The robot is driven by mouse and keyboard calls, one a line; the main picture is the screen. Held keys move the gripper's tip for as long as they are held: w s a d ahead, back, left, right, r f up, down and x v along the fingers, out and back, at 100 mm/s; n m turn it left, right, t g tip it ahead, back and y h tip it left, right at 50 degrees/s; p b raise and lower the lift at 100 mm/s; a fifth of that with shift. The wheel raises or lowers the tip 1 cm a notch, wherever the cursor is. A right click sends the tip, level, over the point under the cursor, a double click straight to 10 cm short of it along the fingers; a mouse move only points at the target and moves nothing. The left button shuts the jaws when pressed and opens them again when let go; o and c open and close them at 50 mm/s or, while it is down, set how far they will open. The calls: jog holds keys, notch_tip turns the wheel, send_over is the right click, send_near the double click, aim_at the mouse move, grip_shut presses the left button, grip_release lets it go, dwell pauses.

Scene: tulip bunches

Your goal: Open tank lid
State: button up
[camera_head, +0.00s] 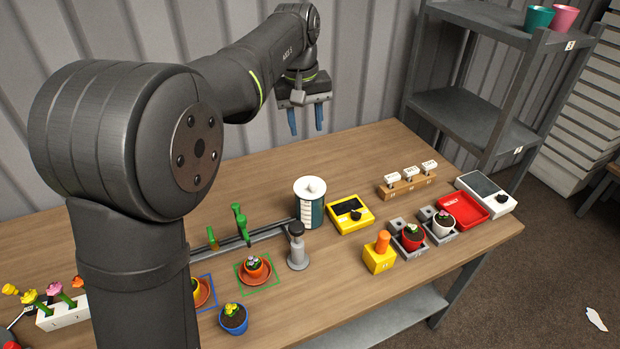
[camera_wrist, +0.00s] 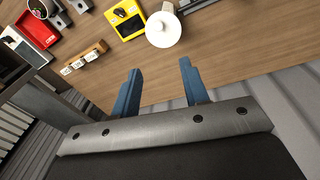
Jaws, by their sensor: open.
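The tank (camera_head: 309,207) is a teal and white cylinder standing on the table in the head view, with a white round lid (camera_head: 310,187) and a small knob on top. The lid sits on the tank. In the wrist view the white lid (camera_wrist: 163,29) shows near the top edge, beyond the fingertips. My gripper (camera_head: 305,121) hangs above the table's back edge, behind and above the tank, with its blue fingers apart and nothing between them. In the wrist view my gripper (camera_wrist: 160,66) is open over bare table, clear of the lid.
A yellow device (camera_head: 350,215) stands just right of the tank. A grey post (camera_head: 297,247) stands in front of it, and a rail with green pieces (camera_head: 241,225) lies to its left. A red tray (camera_head: 463,209), potted flowers and a shelf (camera_head: 470,115) are farther right. The back table is clear.

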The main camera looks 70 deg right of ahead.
aim_at(313, 183)
jog(key=shift+m+t+y, duration=0.3)
jog(key=shift+m+y, duration=0.1)
jog(key=shift+y, duration=0.1)
jog(key=f, duration=0.6)
jog(key=s+d+f, duration=0.1)
jog(key=f, duration=1.1)
jog(key=shift+s+d+f, duration=0.1)
jog(key=shift+s+d, duration=0.05)
jog(key=shift+d, duration=0.2)
grip_shut()
